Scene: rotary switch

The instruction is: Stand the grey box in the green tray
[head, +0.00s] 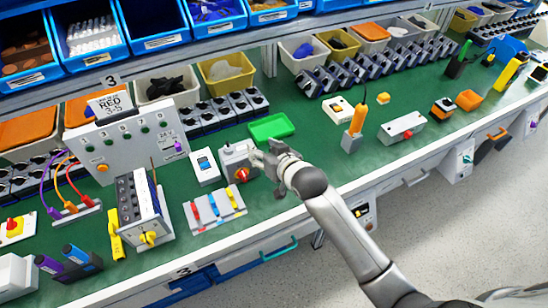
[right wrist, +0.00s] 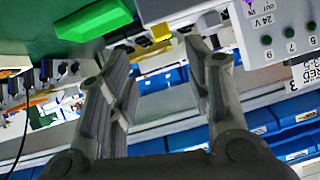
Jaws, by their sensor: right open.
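The grey box (head: 237,158) with a red rotary knob on its front stands on the green bench in the head view. The green tray (head: 271,127) lies flat and empty just behind it to the right; it also shows at the upper left of the right wrist view (right wrist: 98,19). My right gripper (head: 263,158) is just right of the grey box and in front of the tray. In the right wrist view its two fingers (right wrist: 160,62) are apart with nothing between them. Whether a finger touches the box I cannot tell. My left gripper is out of view.
A board with coloured levers (head: 214,207) lies in front. A tall grey panel (head: 127,140) stands further left.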

